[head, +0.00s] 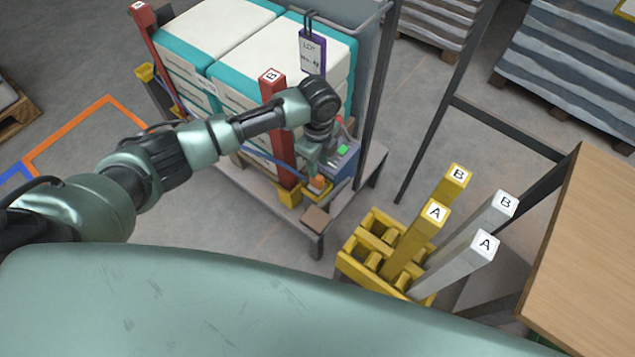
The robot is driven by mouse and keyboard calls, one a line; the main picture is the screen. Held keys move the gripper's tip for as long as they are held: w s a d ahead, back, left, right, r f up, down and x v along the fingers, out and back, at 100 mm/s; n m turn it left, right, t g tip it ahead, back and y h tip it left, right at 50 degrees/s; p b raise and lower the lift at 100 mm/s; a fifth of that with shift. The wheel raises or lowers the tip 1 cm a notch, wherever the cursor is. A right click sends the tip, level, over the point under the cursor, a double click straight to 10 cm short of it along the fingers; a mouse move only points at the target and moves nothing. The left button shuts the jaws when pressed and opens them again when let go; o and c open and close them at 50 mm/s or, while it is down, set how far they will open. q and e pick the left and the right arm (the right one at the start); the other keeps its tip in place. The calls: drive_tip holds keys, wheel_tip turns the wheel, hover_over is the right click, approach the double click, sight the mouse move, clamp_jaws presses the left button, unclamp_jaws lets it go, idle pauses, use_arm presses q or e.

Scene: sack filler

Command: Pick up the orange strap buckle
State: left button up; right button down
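The orange strap buckle (319,184) shows as a small orange block low at the front corner of the sack stack, near the foot of a red post. My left arm reaches in from the left, and its gripper (314,173) points down right at the buckle. The fingers are small and partly hidden by the wrist, so I cannot tell whether they are open or shut on it. My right gripper is not in view.
White and teal sacks (205,31) stand stacked behind my arm, with red posts (277,120) at the corners. A blue-grey device (345,160) with a green face sits beside the gripper. A yellow rack (352,269) holds yellow and grey posts. A wooden tabletop (595,260) is at right.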

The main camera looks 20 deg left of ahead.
sight(317, 183)
use_arm(q)
drive_tip(key=f, duration=0.6)
drive_tip(key=shift+s+f, duration=0.2)
drive_tip(key=shift+f, duration=0.15)
drive_tip(key=shift+c, duration=0.3)
clamp_jaws()
